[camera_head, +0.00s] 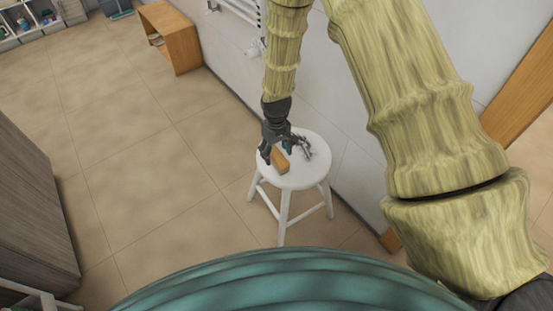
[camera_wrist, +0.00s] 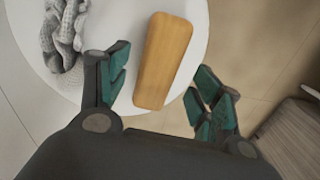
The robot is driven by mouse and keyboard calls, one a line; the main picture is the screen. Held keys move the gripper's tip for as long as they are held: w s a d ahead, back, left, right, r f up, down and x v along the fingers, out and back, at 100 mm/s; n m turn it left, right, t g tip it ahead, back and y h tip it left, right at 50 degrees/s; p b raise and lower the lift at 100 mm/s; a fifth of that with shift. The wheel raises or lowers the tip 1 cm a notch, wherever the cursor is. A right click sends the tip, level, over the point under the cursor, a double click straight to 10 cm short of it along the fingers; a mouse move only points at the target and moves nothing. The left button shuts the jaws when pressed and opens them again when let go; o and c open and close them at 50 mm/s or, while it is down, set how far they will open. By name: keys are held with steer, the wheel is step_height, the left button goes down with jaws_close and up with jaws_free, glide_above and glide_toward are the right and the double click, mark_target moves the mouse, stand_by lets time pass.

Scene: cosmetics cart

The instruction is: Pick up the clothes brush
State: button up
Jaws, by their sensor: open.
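The clothes brush appears as an orange-brown wooden block (camera_wrist: 163,60) on the white round stool (camera_wrist: 200,25); its bristles are not visible. In the head view the brush (camera_head: 281,162) lies near the left edge of the stool (camera_head: 305,178). My gripper (camera_wrist: 160,95) is open, with one teal-padded finger on each side of the brush's near end in the wrist view. The fingers look apart from the brush. In the head view my gripper (camera_head: 277,150) is just above the stool top and partly covers what lies there. I cannot tell its exact height.
A grey, crumpled-looking object (camera_wrist: 64,38) lies on the stool to the left of the brush; it also shows in the head view (camera_head: 307,150). A white wall (camera_head: 345,135) stands close behind the stool. A wooden box shelf (camera_head: 172,38) is farther back. The tiled floor at left is clear.

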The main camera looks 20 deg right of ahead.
mark_target(277, 154)
step_height(277, 154, down, 3)
steer(key=shift+d+f, duration=0.1)
steer(key=shift+f, duration=0.05)
steer(key=shift+c, duration=0.4)
steer(key=c, duration=1.1)
step_height(277, 154, up, 4)
steer(key=shift+r, duration=0.1)
steer(key=s, duration=0.5)
steer(key=s+a, duration=0.1)
steer(key=s, duration=0.4)
steer(key=s+r+p, duration=0.1)
steer(key=s, duration=0.5)
steer(key=shift+a, duration=0.25)
